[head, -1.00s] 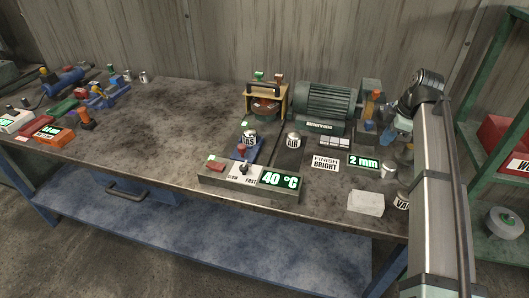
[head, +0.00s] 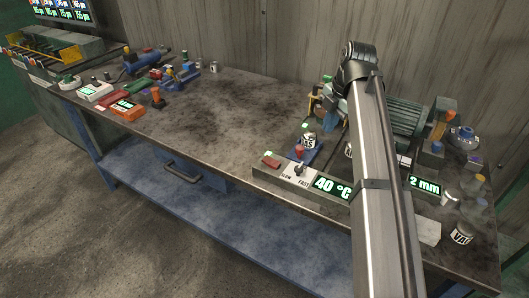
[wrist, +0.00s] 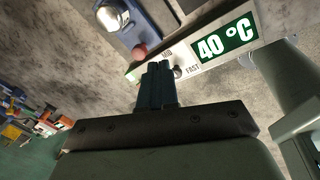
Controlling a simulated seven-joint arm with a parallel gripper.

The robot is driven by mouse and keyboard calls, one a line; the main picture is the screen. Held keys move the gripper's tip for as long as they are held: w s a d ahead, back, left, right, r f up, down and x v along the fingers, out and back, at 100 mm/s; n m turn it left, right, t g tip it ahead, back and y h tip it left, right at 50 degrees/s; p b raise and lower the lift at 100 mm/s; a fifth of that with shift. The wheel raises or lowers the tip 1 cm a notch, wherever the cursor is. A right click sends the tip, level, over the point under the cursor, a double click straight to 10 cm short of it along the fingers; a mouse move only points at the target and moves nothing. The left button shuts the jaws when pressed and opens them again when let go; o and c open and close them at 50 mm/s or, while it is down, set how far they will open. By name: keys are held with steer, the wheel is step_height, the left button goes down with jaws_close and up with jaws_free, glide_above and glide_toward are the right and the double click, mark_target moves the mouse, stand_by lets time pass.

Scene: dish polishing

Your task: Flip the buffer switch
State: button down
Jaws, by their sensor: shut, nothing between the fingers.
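A control box (head: 262,168) sits at the bench's front edge. It carries a red rocker-like switch (head: 271,160) at its left end, a small knob (head: 298,170) by the SLOW and FAST labels, and a green 40 °C display (head: 332,188). In the wrist view my gripper (wrist: 156,70) is shut and empty, its fingertips over the box, just left of the knob (wrist: 179,71). I cannot tell whether they touch it.
The green motor (head: 405,112) is partly hidden by my arm. The bench middle (head: 235,115) is clear.

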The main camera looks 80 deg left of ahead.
mark_target(264, 160)
steer(key=s+a+r+n, duration=0.1)
steer(key=s+n, duration=0.1)
steer(key=s, duration=0.6)
steer(key=s+a+r+n, duration=0.1)
steer(key=s+a+n, duration=0.1)
steer(key=s, duration=0.6)
steer(key=shift+r+n, duration=0.4)
steer(key=shift+n, duration=0.3)
steer(key=shift+w+f, duration=0.1)
steer(key=f, duration=0.4)
steer(key=s+a+f, duration=0.1)
steer(key=f, duration=0.8)
steer(key=shift+s+a+f, duration=0.25)
steer(key=shift+s+a, duration=0.1)
steer(key=shift+f, duration=0.1)
steer(key=shift+s+a+f, duration=0.15)
steer(key=shift+f, duration=0.15)
